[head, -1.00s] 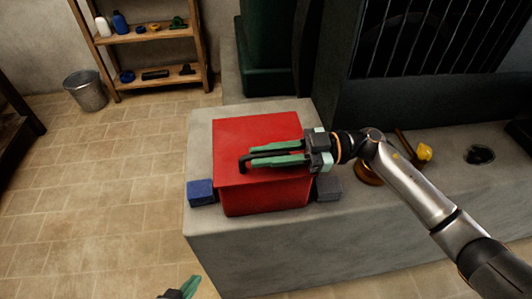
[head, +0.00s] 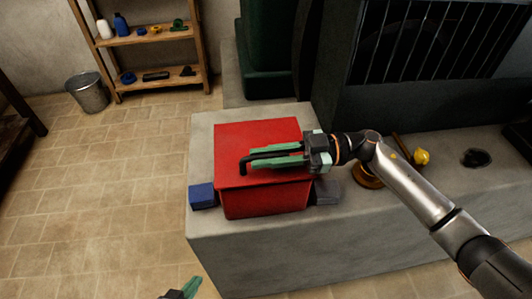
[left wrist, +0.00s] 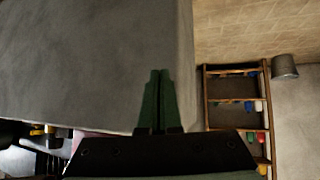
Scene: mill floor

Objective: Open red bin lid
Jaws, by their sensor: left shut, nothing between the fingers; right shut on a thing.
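The red bin (head: 265,202) sits on a grey stone ledge. Its flat red lid (head: 240,140) lies closed on top, with a black bar handle (head: 243,168) near the front edge. My right gripper (head: 262,158) reaches in from the right over the lid, its green fingers shut on the handle. The fingers hide part of the handle. My left gripper (head: 192,284) is low at the bottom edge of the head view, away from the bin. In the left wrist view its green fingers (left wrist: 158,85) are together and empty.
A blue block (head: 202,195) and a dark grey block (head: 327,191) flank the bin on the ledge (head: 225,250). To the right are a brass-coloured round object (head: 367,176) and a yellow knob (head: 421,157). A shelf (head: 150,85) and metal bucket (head: 87,92) stand behind left.

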